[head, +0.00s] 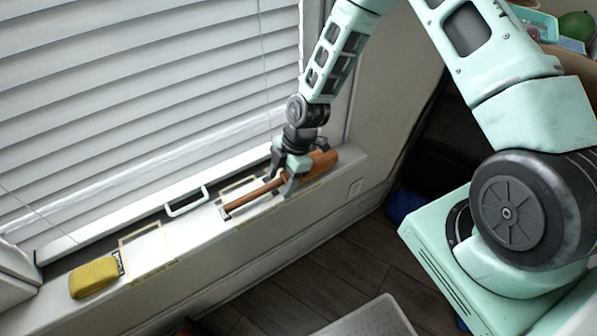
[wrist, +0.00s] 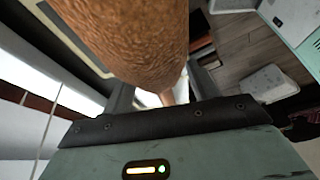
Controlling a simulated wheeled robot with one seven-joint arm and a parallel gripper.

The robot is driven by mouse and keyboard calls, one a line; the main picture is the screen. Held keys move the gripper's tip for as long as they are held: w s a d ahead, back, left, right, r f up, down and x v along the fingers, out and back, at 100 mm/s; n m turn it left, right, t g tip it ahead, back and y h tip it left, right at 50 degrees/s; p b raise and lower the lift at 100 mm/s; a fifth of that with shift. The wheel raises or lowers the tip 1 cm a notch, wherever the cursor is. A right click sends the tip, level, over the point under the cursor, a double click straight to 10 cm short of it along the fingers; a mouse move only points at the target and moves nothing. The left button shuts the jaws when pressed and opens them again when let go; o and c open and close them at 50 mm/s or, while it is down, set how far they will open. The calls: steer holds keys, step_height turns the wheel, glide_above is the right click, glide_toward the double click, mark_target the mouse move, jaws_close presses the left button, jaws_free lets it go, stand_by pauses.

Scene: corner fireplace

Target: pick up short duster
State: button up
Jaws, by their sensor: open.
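The short duster lies on the white window ledge (head: 203,238). Its orange-brown head (head: 323,160) points right, and its thin brown handle (head: 250,197) points lower left. My gripper (head: 283,179) is at the duster, with its fingers spread on either side of the handle near the head. In the wrist view the duster's rough brown head (wrist: 130,40) fills the top, close to the camera. Part of the handle (wrist: 168,97) shows between my open fingers. Finger contact cannot be told.
A yellow block-like object (head: 95,278) lies at the ledge's left end. A white handle-shaped piece (head: 187,201) stands by the window. Blinds (head: 150,90) hang behind the ledge. A pale bin or tray (head: 365,322) is on the wooden floor (head: 335,263).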

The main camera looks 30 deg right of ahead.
steer(key=shift+c, duration=0.3)
steer(key=c, duration=1)
steer(key=shift+s+r, duration=0.1)
steer(key=shift+r, duration=0.05)
steer(key=shift+s+d+r+b, duration=0.1)
steer(key=shift+r+b, duration=0.1)
steer(key=shift+b, duration=0.1)
step_height(320, 180, up, 7)
steer(key=shift+s+d+f+p, duration=0.1)
steer(key=shift+s+d+p, duration=1.35)
steer(key=shift+s, duration=1.4)
steer(key=shift+s+d+f+p, duration=0.1)
steer(key=shift+s+d+p, duration=0.85)
steer(key=shift+s+d, duration=1.35)
steer(key=shift+s+d+f+p, duration=0.1)
steer(key=shift+s+d+p, duration=1.1)
steer(key=shift+s, duration=2.15)
